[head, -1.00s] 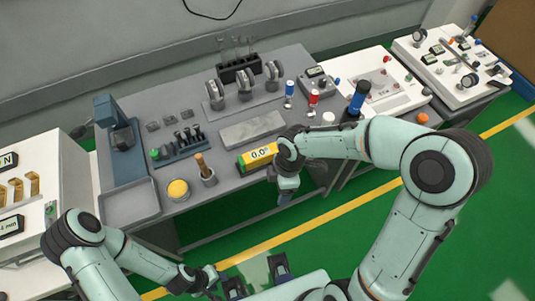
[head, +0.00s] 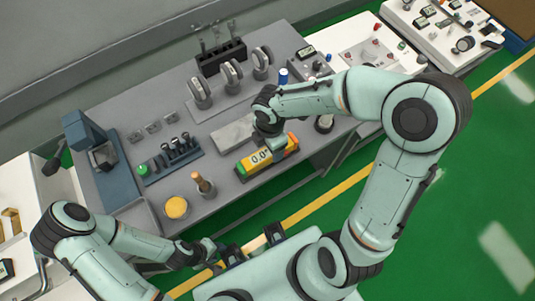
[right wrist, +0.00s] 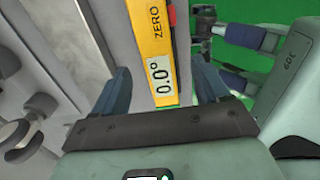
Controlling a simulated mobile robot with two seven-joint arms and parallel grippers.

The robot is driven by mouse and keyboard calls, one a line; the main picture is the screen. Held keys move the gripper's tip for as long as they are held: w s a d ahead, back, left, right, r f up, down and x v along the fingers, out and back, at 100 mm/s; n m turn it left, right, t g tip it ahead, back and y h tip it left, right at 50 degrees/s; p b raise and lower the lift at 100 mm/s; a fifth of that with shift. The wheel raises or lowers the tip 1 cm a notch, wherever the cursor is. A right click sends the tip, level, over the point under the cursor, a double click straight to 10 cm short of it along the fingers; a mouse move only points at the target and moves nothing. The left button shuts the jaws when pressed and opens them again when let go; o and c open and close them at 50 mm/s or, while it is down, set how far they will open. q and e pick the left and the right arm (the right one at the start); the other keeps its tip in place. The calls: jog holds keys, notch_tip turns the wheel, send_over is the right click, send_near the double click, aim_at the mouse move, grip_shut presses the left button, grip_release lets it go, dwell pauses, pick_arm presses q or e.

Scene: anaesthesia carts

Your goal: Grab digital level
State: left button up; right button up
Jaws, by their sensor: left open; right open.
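The digital level (head: 257,161) is a yellow bar with a green left end, an orange right end and a 0.0° display. It lies along the front edge of the grey cart top. My right gripper (head: 278,144) is above its right part and hides some of it. In the right wrist view, the right gripper (right wrist: 160,84) is open, with the level (right wrist: 155,45) between its blue fingers. A gap shows on each side; whether the fingers reach down beside it is unclear. My left gripper (head: 253,244) is open and empty, off the cart's front.
A grey block (head: 233,132) lies just behind the level. A yellow-topped pot (head: 176,208) and a brush holder (head: 204,187) stand to the left. Wheel-like parts (head: 231,74) stand at the back.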

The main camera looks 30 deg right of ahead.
aim_at(268, 152)
jog(key=shift+w+f, duration=0.2)
jog(key=shift+f, duration=0.75)
jog(key=f, duration=0.1)
jog(key=f+b, duration=0.1)
jog(key=f, duration=0.3)
jog(key=shift+a+f, duration=0.1)
jog(key=shift+a, duration=0.15)
jog(key=c, duration=1.2)
